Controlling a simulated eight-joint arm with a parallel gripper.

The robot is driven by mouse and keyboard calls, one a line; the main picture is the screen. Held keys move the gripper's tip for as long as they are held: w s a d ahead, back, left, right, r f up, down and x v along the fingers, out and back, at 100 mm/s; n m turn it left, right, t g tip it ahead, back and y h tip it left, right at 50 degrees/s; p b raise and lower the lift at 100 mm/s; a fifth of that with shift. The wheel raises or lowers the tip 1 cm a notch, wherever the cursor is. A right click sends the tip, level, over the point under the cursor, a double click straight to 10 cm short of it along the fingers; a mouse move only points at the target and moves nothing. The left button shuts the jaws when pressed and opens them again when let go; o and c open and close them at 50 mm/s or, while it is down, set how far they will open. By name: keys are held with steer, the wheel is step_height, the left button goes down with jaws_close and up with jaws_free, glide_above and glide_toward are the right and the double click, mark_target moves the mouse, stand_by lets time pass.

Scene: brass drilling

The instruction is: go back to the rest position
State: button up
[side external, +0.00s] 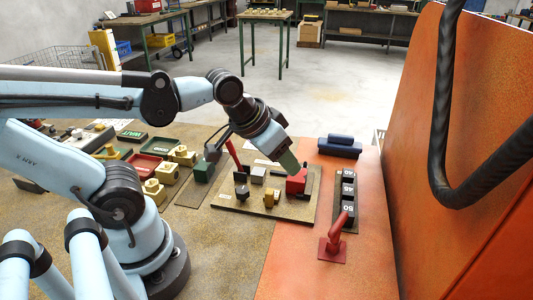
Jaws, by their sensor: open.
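My gripper (289,163) points down and to the right at the end of my arm, over the back right part of the drilling board (230,202). A red block (296,185) stands on the board just below the fingertips. Whether they touch it, I cannot tell. The gripper is open, and I see no part held in it. Small brass (268,198) and dark grey pieces (242,191) stand on the same board. A red lever (233,151) rises behind them, partly beside my wrist.
Left of the board are a green block (202,171), several brass parts (154,191), a red tray (144,166) and a green tray (148,146). To the right are a numbered rack (347,200), a red clamp-like piece (334,240) and a blue block (340,146). An orange panel (460,130) bounds the right.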

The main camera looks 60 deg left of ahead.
steer(key=shift+s+a+f+t, duration=0.2)
steer(key=shift+a+f+t, duration=0.1)
steer(key=shift+a, duration=0.15)
